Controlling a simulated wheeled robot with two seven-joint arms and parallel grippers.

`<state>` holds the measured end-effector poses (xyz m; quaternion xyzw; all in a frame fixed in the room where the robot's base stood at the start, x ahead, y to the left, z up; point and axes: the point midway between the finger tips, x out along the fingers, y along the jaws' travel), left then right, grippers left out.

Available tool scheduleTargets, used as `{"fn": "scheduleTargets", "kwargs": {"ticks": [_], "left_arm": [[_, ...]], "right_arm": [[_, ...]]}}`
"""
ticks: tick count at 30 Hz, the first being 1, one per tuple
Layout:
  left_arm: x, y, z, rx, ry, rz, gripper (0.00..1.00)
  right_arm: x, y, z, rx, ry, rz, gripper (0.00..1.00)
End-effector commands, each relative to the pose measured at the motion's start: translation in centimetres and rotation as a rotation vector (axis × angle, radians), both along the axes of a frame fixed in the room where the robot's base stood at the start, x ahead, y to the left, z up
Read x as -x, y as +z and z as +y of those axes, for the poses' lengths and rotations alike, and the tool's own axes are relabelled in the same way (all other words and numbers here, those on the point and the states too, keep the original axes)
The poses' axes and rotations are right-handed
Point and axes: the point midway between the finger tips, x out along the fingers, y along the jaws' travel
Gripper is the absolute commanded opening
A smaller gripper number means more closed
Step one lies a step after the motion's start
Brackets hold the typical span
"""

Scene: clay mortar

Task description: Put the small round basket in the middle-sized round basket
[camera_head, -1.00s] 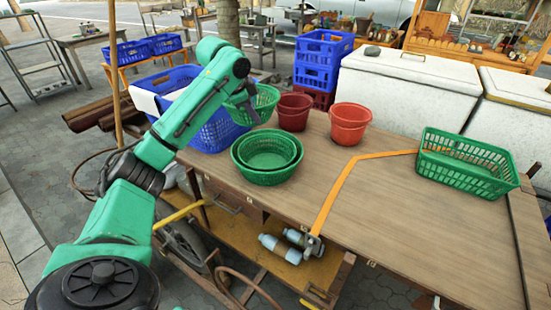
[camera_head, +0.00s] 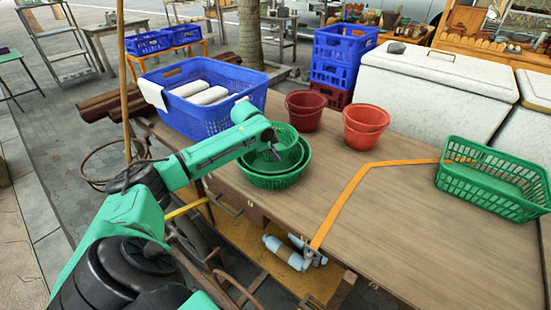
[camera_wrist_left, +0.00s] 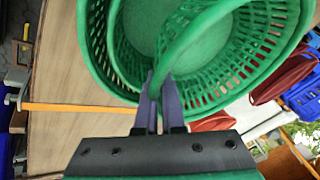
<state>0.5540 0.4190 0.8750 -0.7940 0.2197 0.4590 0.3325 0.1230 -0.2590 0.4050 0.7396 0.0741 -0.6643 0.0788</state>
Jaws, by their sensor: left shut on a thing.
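The small round green basket (camera_head: 289,135) is held over the other round green baskets on the table. My left gripper (camera_head: 272,154) is shut on its rim; the wrist view shows the fingers (camera_wrist_left: 158,92) pinching the rim of the small basket (camera_wrist_left: 245,50). Below it stand nested round green baskets (camera_head: 272,182), whose rim curves past the small one; the wrist view shows a larger green wall (camera_wrist_left: 95,50) at left. The arm and the small basket hide much of their inside. I cannot tell whether the small basket touches them. My right gripper is not in view.
A rectangular green basket (camera_head: 490,190) is at the right. A blue crate (camera_head: 205,115) with white rolls stands at the left. The table's middle (camera_head: 400,235) is clear apart from an orange strip.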

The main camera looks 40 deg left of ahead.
Motion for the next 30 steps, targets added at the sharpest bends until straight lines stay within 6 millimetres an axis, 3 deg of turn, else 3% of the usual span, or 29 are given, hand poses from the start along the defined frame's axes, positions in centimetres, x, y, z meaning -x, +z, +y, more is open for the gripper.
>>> {"fn": "scheduleTargets", "kwargs": {"ticks": [3,24,27,30], "left_arm": [[0.0,-1.8,0.0,0.0,0.0,0.0,0.0],[0.0,-3.0,0.0,-0.001,-0.002,-0.001,0.0],[0.0,-3.1,0.0,0.0,-0.001,-0.001,0.35],[0.0,-3.0,0.0,0.0,-0.001,-0.001,0.35]], "right_arm": [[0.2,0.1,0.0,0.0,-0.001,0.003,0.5],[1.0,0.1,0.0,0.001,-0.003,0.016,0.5],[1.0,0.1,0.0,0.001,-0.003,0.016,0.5],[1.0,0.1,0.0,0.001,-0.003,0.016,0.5]]}}
